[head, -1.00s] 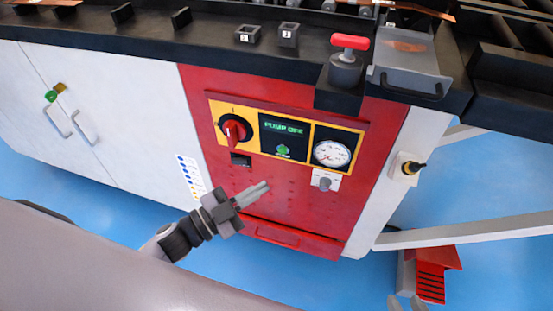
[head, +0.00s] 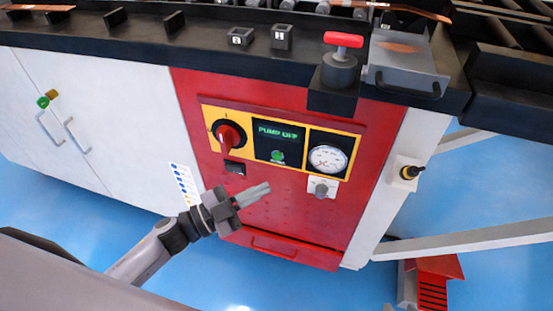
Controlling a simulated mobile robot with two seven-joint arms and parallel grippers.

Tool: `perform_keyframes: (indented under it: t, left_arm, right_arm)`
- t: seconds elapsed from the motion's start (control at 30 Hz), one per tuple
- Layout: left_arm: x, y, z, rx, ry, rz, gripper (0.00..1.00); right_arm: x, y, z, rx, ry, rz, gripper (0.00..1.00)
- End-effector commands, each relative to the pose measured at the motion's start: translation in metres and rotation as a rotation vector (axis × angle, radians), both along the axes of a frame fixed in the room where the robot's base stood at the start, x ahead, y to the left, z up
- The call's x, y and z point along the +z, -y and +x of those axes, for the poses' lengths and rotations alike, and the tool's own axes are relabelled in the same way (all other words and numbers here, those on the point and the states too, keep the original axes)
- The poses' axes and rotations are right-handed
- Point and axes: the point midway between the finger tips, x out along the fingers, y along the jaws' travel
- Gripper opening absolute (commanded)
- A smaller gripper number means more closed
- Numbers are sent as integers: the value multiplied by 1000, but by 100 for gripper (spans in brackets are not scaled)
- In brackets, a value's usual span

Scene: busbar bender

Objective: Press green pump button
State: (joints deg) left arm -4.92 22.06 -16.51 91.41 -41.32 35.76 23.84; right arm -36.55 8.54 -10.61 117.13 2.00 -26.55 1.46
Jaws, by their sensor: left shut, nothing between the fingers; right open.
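The green pump button (head: 277,156) sits on the yellow-framed control panel (head: 205,114) of the red cabinet front, below a small display (head: 278,131) that reads "PUMP OFF". My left gripper (head: 266,189) is shut and empty. Its fingertips point up and right in the picture and show a little below the button, apart from it. My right gripper (head: 391,307) barely shows at the bottom edge; most of it is cut off.
A red rotary switch (head: 228,137) is left of the display and a round gauge (head: 327,159) is right of it. A grey knob (head: 321,189) is below the gauge. A black worktop (head: 220,63) overhangs the panel. A red-handled part (head: 343,41) stands on it.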

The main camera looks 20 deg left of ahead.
Motion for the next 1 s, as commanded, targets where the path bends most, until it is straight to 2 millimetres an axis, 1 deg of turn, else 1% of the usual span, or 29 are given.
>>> perform_keyframes:
  t: [0.03,0.2,0.3,0.43,0.6,1.0]
  left_arm:
    - [-2,1,9,0,4,0,0]
    - [-2,1,33,0,3,0,0]
    - [-2,2,45,0,1,0,0]
    - [-1,2,55,-1,0,-1,0]
    - [0,2,61,0,-1,-1,0]
    - [0,2,61,0,-1,-1,0]
  right_arm:
    - [-7,0,-1,-1,-2,0,43]
    - [-18,0,-2,0,-4,0,43]
    - [-20,0,-2,0,-4,-1,43]
    - [-23,0,-2,0,-3,-1,43]
    - [-23,1,-1,-1,-2,-1,43]
    - [-22,1,2,-1,4,-2,43]
